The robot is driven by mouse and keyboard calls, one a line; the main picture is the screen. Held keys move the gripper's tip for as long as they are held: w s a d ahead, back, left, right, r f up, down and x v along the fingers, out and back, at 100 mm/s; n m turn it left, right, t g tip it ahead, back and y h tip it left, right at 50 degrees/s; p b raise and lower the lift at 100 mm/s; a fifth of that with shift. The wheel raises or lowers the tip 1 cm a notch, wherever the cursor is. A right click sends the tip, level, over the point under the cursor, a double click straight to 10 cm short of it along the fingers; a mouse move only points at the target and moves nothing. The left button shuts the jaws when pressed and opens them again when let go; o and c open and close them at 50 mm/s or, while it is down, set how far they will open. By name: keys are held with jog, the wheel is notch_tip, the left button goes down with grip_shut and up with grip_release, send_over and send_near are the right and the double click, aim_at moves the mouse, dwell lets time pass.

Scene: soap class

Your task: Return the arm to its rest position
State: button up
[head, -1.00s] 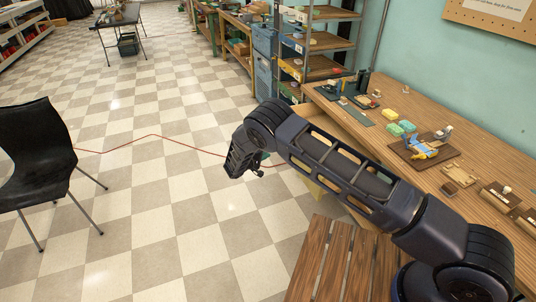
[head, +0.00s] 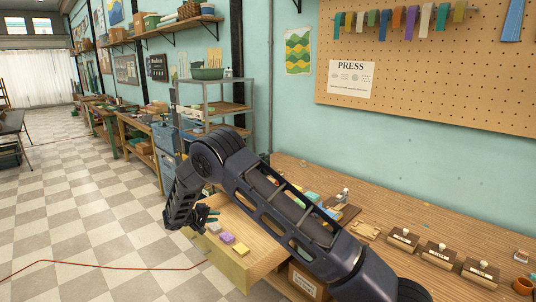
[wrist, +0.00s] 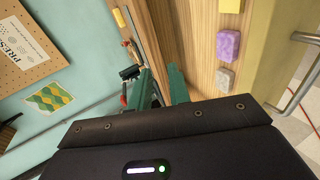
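My arm stretches across the head view from the lower right. My gripper (head: 210,215) hangs at its end, beside the left end of an open wooden drawer (head: 262,245). In the wrist view its two green fingers (wrist: 160,88) stand apart with nothing visible between them. A yellow soap (head: 241,249), a purple soap (head: 227,237) and a greyish soap (head: 214,227) lie in a row in the drawer, near the gripper but apart from it. The wrist view shows the purple soap (wrist: 229,45) to the right of the fingers.
The wooden workbench (head: 440,225) runs along the wall, with several labelled stamps (head: 403,240) on it. A metal shelf (head: 225,108) stands behind my arm. A red cord (head: 110,262) lies on the floor. The checkered floor at left is mostly clear.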

jog(key=w+d+r+m+g, duration=0.1)
jog(key=d+r+m+g, duration=0.3)
jog(key=d+r, duration=1.35)
jog(key=s+d+r+g+y, duration=0.1)
jog(key=s+d+r, duration=0.15)
jog(key=d, duration=0.35)
jog(key=s+d+r+m+g+y, duration=0.1)
jog(key=s+d+r, duration=0.1)
jog(key=d+r, duration=0.3)
jog(key=s+d+r+g+y, duration=0.1)
jog(key=s+d+r, duration=0.1)
jog(key=d, duration=0.5)
jog(key=s+d+r+m+y, duration=0.1)
jog(key=s+d+r+y, duration=0.15)
jog(key=s+d, duration=0.45)
jog(key=s+d+r+m+y, duration=0.1)
jog(key=s+d+r, duration=0.3)
jog(key=s+d, duration=0.3)
jog(key=s+d+m+t+y, duration=0.1)
jog(key=s, duration=0.7)
jog(key=s+d+t+y, duration=0.1)
jog(key=s+d, duration=0.1)
jog(key=s, duration=0.7)
jog(key=shift+d+m, duration=0.25)
jog(key=shift+m, duration=0.15)
jog(key=shift+f, duration=0.1)
